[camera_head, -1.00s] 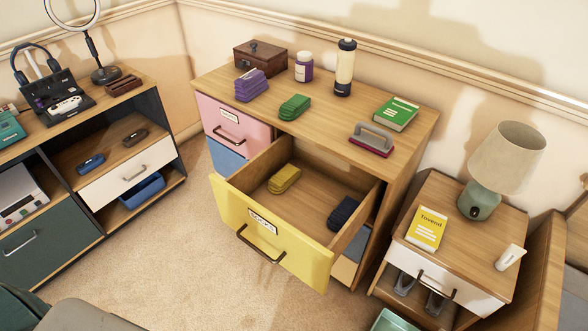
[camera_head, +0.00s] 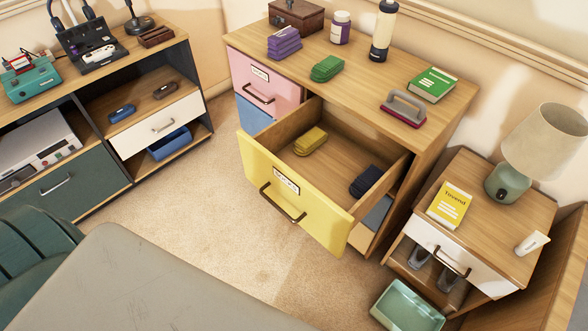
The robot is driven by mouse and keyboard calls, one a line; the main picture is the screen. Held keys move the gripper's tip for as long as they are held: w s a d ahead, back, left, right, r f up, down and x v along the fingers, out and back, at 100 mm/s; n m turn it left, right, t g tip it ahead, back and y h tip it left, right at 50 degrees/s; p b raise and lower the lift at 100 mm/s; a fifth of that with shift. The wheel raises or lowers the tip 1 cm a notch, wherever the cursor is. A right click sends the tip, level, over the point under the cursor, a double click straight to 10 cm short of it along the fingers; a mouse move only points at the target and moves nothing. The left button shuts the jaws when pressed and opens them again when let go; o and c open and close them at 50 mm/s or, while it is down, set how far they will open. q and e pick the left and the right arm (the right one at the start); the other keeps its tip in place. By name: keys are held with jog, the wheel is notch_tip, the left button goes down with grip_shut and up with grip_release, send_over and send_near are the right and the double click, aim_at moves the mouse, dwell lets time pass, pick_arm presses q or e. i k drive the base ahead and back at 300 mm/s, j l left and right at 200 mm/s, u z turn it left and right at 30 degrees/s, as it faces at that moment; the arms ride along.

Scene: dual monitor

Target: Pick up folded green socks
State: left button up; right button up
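The folded green socks (camera_head: 327,68) lie on the wooden top of the dresser (camera_head: 345,72), near its front edge and above the open yellow drawer (camera_head: 298,200). Folded purple socks (camera_head: 284,43) lie to their left on the same top. Inside the open drawer lie folded yellow socks (camera_head: 311,141) and folded dark navy socks (camera_head: 365,180). Neither of my grippers shows in the view.
The yellow drawer sticks out in front of the dresser. A brush-like tool with a grey handle (camera_head: 405,107) and a green book (camera_head: 433,84) lie right of the socks. A grey surface (camera_head: 150,285) fills the lower left. Carpet (camera_head: 195,200) is clear between.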

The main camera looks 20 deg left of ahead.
aim_at(322, 72)
jog(key=i+j, duration=0.1)
jog(key=j, duration=0.5)
jog(key=i+j, duration=0.1)
jog(key=j, duration=0.5)
jog(key=i+j, duration=0.15)
jog(key=j, duration=0.4)
jog(key=i+j, duration=0.1)
jog(key=j, duration=0.5)
jog(key=i+j, duration=0.1)
jog(key=j, duration=0.5)
